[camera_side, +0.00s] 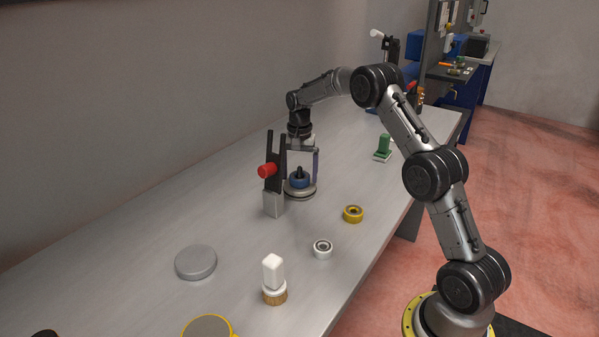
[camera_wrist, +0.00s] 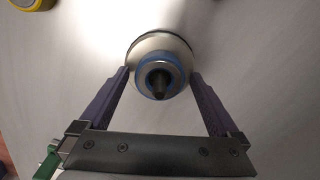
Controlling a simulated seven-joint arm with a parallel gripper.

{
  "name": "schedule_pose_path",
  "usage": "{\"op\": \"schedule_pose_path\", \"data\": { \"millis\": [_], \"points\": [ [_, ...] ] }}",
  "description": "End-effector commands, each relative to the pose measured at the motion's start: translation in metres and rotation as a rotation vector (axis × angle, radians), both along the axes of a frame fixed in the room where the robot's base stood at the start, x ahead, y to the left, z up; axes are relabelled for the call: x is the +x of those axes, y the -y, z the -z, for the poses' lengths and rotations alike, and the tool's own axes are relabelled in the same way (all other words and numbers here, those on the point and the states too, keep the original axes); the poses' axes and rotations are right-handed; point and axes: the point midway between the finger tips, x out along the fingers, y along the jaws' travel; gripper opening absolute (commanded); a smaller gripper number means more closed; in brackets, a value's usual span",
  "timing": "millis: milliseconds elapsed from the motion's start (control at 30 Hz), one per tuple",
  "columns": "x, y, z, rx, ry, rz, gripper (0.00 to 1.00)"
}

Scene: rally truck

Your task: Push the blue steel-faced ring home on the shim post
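The blue steel-faced ring (camera_side: 300,182) sits around the dark shim post (camera_side: 299,171), above a round pale base. In the wrist view the ring (camera_wrist: 145,88) shows as a blue band with a steel face, and the dark post tip (camera_wrist: 158,84) stands through its middle. I cannot tell how far down the post the ring sits. My gripper (camera_side: 301,166) points down over the post. In the wrist view its purple fingers (camera_wrist: 160,74) are apart, one on each side of the ring, with a small gap visible on each side. It appears open and empty.
A grey block with a black fork and red knob (camera_side: 267,170) stands close left of the post. A yellow ring (camera_side: 353,214), a white ring (camera_side: 322,248), a white block on a wooden-looking base (camera_side: 273,280) and a grey disc (camera_side: 196,262) lie nearer. A green piece (camera_side: 383,147) stands behind right.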

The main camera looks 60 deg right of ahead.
Motion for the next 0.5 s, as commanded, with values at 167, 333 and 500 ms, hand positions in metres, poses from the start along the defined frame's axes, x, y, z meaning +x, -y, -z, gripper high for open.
{"op": "schedule_pose_path", "data": {
  "millis": [167,333,500],
  "points": [
    [0.0,0.0,0.0,0.0,0.0,0.0,1.0],
    [0.001,0.0,-0.006,-0.001,0.003,0.0,1.0],
    [0.001,0.0,-0.032,-0.003,0.006,0.0,1.0]
  ]
}}
